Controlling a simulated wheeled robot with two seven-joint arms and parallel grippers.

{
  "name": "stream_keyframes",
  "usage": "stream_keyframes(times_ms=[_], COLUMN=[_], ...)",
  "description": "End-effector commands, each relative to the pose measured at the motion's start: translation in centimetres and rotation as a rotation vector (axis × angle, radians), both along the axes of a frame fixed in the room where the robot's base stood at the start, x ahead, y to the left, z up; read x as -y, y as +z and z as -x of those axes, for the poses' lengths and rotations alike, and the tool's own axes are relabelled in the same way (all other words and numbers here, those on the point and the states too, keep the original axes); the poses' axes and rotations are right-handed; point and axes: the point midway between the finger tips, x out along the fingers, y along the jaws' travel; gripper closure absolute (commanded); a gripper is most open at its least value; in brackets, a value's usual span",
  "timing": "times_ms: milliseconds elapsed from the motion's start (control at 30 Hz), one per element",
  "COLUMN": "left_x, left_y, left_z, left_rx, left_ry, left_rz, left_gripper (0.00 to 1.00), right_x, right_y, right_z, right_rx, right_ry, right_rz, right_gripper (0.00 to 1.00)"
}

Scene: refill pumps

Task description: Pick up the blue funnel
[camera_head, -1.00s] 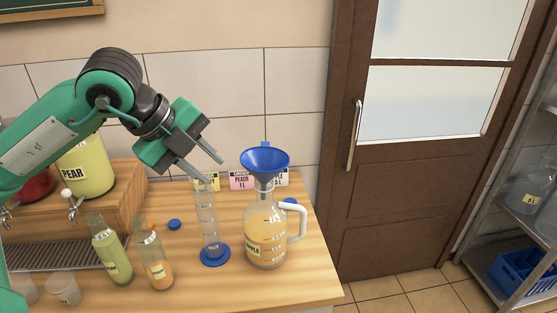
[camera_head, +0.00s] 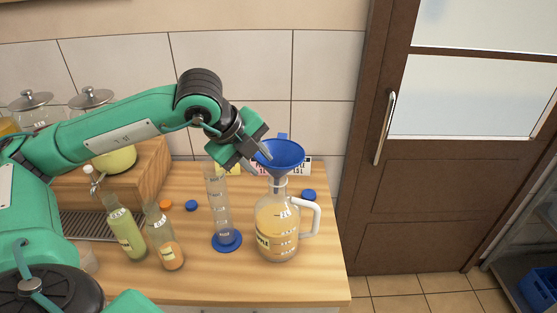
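The blue funnel (camera_head: 284,154) sits upright in the neck of a glass jug (camera_head: 277,225) with a white handle. The jug holds a yellow-orange liquid and its label is partly readable. A small blue tab stands up at the funnel's back rim. My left gripper (camera_head: 262,154) comes in from the left at the funnel's left rim. Its fingers look apart, and one overlaps the rim in the picture; I cannot tell whether it touches. My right gripper is not in view.
A tall measuring cylinder (camera_head: 220,205) with a blue base stands just left of the jug. Two small bottles (camera_head: 126,232) (camera_head: 168,240) stand further left. Blue caps (camera_head: 191,206) and an orange cap (camera_head: 166,204) lie on the wooden counter (camera_head: 215,285). Label cards are behind the funnel.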

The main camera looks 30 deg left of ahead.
Motion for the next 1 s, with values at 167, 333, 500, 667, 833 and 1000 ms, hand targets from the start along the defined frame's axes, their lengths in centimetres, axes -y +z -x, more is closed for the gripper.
stream_keyframes(times_ms=[167, 333, 500, 667, 833, 1000], left_x=[0.2, 0.5, 0.6, 0.6, 0.6, 0.6], left_y=[-1.3, -3.2, -3.8, -3.8, -3.8, -3.8], left_z=[-1.4, -2.4, -2.6, -2.6, -2.6, -2.6], left_rx=[-0.004, -0.002, 0.0, 0.0, 0.0, 0.0], left_ry=[0.0, -0.001, -0.001, -0.001, -0.001, -0.001], left_rz=[0.001, 0.001, 0.001, 0.001, 0.001, 0.001], left_gripper=[0.71, 0.71, 0.71, 0.79, 1.0, 1.0], right_x=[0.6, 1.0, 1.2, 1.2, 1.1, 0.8], right_y=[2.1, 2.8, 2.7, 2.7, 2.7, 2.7], right_z=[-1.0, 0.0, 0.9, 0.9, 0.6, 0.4], right_rx=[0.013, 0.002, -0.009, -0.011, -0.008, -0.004], right_ry=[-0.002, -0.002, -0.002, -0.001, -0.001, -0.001], right_rz=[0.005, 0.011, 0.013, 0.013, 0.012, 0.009], right_gripper=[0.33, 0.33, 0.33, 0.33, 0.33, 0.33])
